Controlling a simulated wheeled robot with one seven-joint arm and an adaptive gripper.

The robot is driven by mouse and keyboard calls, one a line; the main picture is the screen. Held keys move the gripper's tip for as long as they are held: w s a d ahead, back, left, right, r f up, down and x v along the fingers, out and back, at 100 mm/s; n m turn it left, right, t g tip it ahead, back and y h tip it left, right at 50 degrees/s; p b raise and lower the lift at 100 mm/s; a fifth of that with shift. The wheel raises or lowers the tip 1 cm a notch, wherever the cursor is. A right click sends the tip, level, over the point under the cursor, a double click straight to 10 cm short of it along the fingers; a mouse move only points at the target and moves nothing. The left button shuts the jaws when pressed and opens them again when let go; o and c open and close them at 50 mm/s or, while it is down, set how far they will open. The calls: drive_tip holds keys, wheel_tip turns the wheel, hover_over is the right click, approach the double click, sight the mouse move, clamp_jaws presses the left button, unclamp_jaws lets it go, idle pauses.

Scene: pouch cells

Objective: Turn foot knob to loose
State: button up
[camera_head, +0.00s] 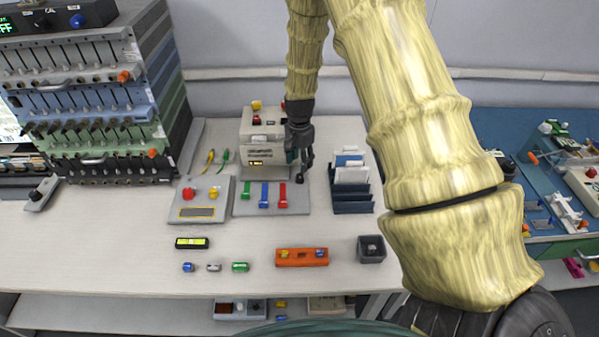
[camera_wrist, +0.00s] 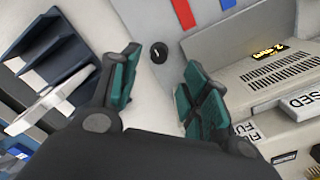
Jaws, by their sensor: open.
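My gripper (camera_wrist: 160,75) is open and empty, with green pads. In the head view my gripper (camera_head: 301,160) points down beside the beige instrument (camera_head: 258,150), above the right back part of the grey plate (camera_head: 262,209). The knob shows there as a dark spot (camera_head: 299,178), close below the fingers.
The beige instrument (camera_wrist: 272,78) stands close to my right finger in the wrist view. A dark blue slotted rack (camera_wrist: 45,45) holding pale cards is on the left. Red, blue and green bars (camera_head: 264,195) lie on the plate.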

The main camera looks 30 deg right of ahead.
sight(300, 175)
drive_tip(key=shift+s+f+p, duration=0.1)
drive_tip(key=shift+f+p, duration=0.7)
drive_tip(key=shift+f, duration=2.45)
clamp_jaws()
